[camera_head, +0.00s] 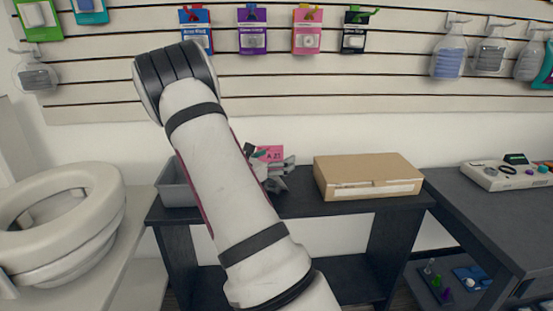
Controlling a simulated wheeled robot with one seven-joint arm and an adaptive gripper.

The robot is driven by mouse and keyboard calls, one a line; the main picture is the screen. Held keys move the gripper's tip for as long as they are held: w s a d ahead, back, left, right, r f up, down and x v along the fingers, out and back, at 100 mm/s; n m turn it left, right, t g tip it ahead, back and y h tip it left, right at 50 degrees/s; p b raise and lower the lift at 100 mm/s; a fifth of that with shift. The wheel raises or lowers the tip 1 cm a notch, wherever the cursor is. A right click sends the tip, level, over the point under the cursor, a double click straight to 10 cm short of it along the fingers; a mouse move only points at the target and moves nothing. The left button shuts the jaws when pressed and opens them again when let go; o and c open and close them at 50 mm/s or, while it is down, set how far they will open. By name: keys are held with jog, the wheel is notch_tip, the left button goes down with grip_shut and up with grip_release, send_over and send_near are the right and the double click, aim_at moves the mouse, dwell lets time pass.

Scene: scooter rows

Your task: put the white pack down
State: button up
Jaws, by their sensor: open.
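My gripper (280,175) is partly hidden behind my white forearm, above the left part of the dark table (300,206). Its grey fingers are open. I cannot make out a white pack at the gripper or on the table; the arm covers part of the table top and part of the grey bin. A pink card (270,152) with dark lettering shows just behind the gripper.
A grey bin (174,188) stands left of my arm, and a closed cardboard box (366,177) right of the gripper. A toilet-like white ring (62,225) is at far left. A desk with a console (509,175) is at right. Packs hang on the slatted wall (330,100).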

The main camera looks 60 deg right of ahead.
jog(key=a+p, duration=0.1)
jog(key=a, duration=1.1)
jog(key=s+a+r+m+g+y, duration=0.3)
jog(key=s+a+r+m+y, duration=0.55)
jog(key=s+a+m, duration=0.4)
jog(key=s+a+m+t+y, duration=0.2)
jog(key=s+a+y, duration=0.2)
jog(key=s+a, duration=0.3)
jog(key=s+a+r+m+t+y, duration=0.1)
jog(key=s+a+m+t+y, duration=0.2)
jog(key=a, duration=1.2)
jog(key=s+y, duration=0.2)
jog(key=s, duration=0.3)
jog(key=shift+r, duration=0.1)
notch_tip(320, 180, up, 18)
jog(key=t+p, duration=0.3)
jog(key=p, duration=1.3)
jog(key=shift+p, duration=0.35)
